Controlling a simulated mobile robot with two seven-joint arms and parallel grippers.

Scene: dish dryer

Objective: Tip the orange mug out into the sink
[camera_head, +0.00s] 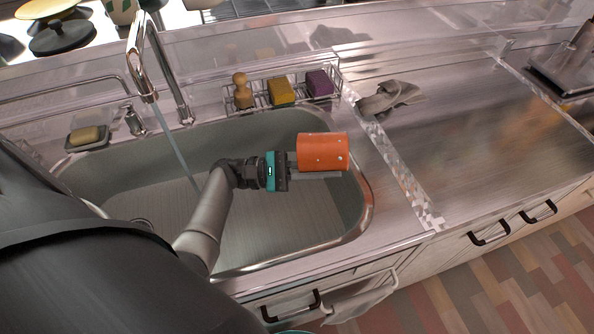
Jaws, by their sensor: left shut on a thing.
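The orange mug (323,152) is over the right end of the sink (362,210). It lies on its side, its length running left to right in the picture. My left gripper (306,170) is shut on the orange mug, with a finger showing along its lower edge. I cannot see into the mug or tell which end is its mouth. The faucet (140,62) stands at the back left of the sink, and a stream of water runs from it into the basin. My right gripper is not in view.
A wire rack (262,98) with a wooden brush, a yellow sponge (281,91) and a purple sponge (319,83) stands behind the sink. A grey cloth (391,96) lies right of it. A soap dish (87,138) sits at the back left. The right counter (490,140) is mostly clear.

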